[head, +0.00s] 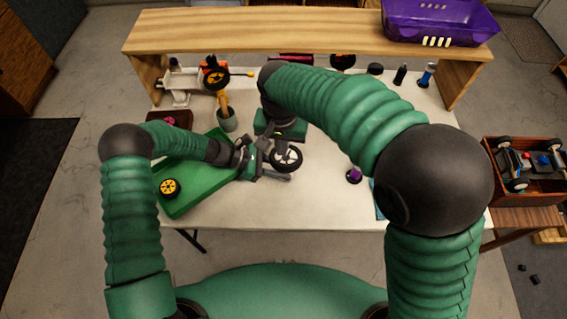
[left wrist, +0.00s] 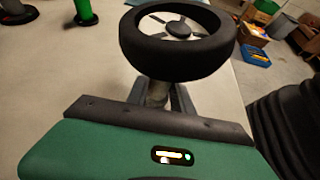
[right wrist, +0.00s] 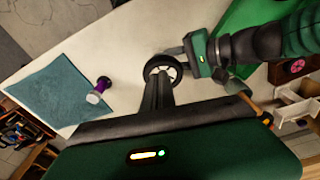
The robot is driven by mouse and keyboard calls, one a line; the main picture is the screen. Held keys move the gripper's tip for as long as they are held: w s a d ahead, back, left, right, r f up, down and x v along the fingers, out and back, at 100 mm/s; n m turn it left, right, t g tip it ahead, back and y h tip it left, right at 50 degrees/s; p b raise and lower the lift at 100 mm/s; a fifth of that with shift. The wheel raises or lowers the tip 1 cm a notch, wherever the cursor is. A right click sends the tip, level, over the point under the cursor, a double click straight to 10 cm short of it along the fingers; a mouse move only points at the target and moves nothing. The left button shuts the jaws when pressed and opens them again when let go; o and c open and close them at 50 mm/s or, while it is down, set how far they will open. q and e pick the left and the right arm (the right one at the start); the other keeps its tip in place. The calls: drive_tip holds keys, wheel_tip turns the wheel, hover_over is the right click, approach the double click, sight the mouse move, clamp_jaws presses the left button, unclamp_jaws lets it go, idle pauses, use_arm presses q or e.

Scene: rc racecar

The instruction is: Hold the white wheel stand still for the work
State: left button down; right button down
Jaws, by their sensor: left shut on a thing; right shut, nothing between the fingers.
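A black-tyred wheel with a white rim (head: 286,158) lies face up near the middle of the table. It fills the top of the left wrist view (left wrist: 215,62), on a short grey-white post (left wrist: 157,94) that I take for the wheel stand; its base is hidden. My left gripper (head: 284,176) is shut on this post, just under the wheel. My right gripper (head: 287,148) is shut and empty, pointing down over the wheel. In the right wrist view its fingertips (right wrist: 160,80) overlap the wheel's near edge (right wrist: 163,67); I cannot tell whether they touch.
A purple-and-white piece (right wrist: 99,90) and blue cloth (right wrist: 45,92) lie to the right. A wooden shelf (head: 250,35) spans the back.

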sight(284, 165)
use_arm(q)
drive_tip(key=shift+d, duration=0.1)
use_arm(e)
drive_tip(key=shift+d+f, duration=0.1)
drive_tip(key=shift+d, duration=0.05)
drive_tip(key=shift+w+f, duration=0.2)
drive_tip(key=shift+f, duration=1.5)
drive_tip(key=shift+w+f, duration=0.15)
drive_tip(key=shift+f, duration=1.55)
